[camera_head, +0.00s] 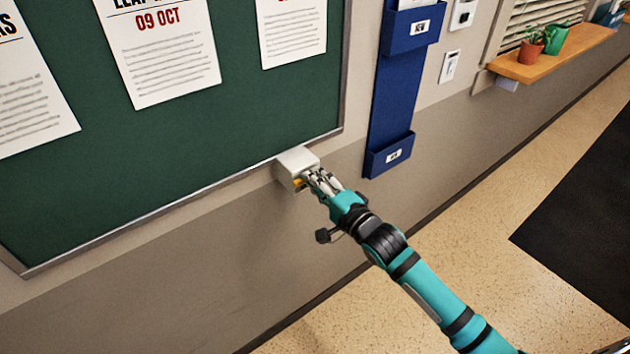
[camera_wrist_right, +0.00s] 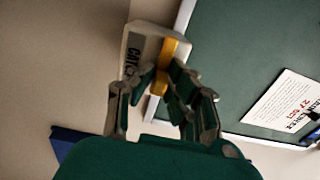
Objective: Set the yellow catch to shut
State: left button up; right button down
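The yellow catch (camera_head: 298,182) is a small lever on a pale box (camera_head: 296,160) mounted on the wall at the lower edge of the green board. In the right wrist view the yellow catch (camera_wrist_right: 167,55) runs along the box (camera_wrist_right: 138,50), which bears dark lettering, partly hidden. My right gripper (camera_head: 318,180) is at the front of the box, beside the catch. In the wrist view its fingertips (camera_wrist_right: 162,80) converge at the catch's near end and partly hide it. I cannot tell whether they grip or only touch it. My left gripper is not in view.
The green board (camera_head: 250,110) carries several papers. A blue wall pocket rack (camera_head: 395,100) hangs right of the box. Farther right are a wooden shelf (camera_head: 550,62) with a potted plant (camera_head: 531,48) and a dark floor mat (camera_head: 590,220). The wall below the box is bare.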

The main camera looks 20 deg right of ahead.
aim_at(298, 185)
dwell(0.3)
jog(key=shift+s+a+f+p, duration=0.1)
jog(key=shift+s+a+p, duration=0.15)
jog(key=shift+a, duration=0.35)
jog(key=shift+s+a+r+p, duration=0.15)
jog(key=shift+a+p, duration=0.1)
jog(key=shift+a, duration=0.3)
jog(key=shift+s+a+f+p, duration=0.15)
jog(key=shift+s+a+p, duration=0.1)
jog(key=shift+a, duration=0.35)
jog(key=shift+d, duration=0.1)
jog(key=c, duration=1.7)
grip_release()
jog(key=o, duration=0.4)
jog(key=shift+c, duration=0.2)
